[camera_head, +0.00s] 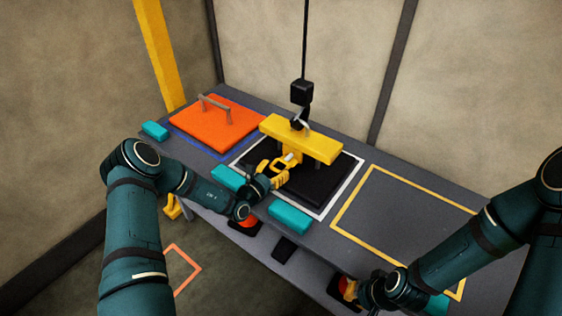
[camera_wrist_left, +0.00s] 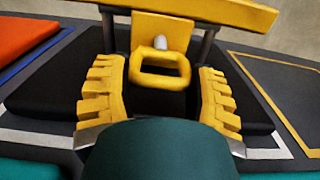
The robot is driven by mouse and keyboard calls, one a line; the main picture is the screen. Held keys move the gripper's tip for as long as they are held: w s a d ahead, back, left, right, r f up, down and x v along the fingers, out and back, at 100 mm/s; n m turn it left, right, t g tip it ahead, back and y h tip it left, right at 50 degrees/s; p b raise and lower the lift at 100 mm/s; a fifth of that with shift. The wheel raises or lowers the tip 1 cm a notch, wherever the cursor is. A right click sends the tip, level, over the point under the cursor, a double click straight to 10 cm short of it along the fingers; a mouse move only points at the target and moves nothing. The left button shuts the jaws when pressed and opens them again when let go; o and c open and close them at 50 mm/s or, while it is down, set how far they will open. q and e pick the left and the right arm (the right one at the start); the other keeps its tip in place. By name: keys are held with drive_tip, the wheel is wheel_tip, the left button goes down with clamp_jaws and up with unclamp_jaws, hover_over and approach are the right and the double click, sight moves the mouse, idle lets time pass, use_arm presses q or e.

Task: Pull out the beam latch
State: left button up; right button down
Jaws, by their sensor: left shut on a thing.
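The yellow beam (camera_head: 300,138) hangs from a black hook block on a cable, over a black slab (camera_head: 318,187). The beam latch, a yellow loop (camera_wrist_left: 160,70) with a pale pin above it, sits on the beam's front plate in the left wrist view. My left gripper (camera_head: 284,166) reaches in under the beam's front side. Its ridged yellow fingers (camera_wrist_left: 160,92) stand on both sides of the loop, shut on it; the exact contact is hard to see. My right gripper (camera_head: 348,289) is low at the table's front edge, its fingers partly hidden.
An orange plate (camera_head: 212,125) with a grey handle lies at the back left. Several teal blocks (camera_head: 291,216) lie along the table. A yellow-outlined area (camera_head: 395,222) on the right is mostly bare. The black hook block (camera_head: 301,92) hangs above the beam.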

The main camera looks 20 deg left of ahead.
use_arm(q)
drive_tip(key=p+v, duration=0.1)
drive_tip(key=v, duration=0.3)
drive_tip(key=shift+a+r+p, duration=0.1)
drive_tip(key=shift+a+p, duration=0.15)
drive_tip(key=shift+p, duration=0.1)
drive_tip(key=shift+s, duration=0.15)
drive_tip(key=shift+c, duration=0.2)
drive_tip(key=shift+a, duration=0.1)
drive_tip(key=o, duration=1.1)
drive_tip(key=shift+o, duration=0.7)
drive_tip(key=shift+s, duration=0.1)
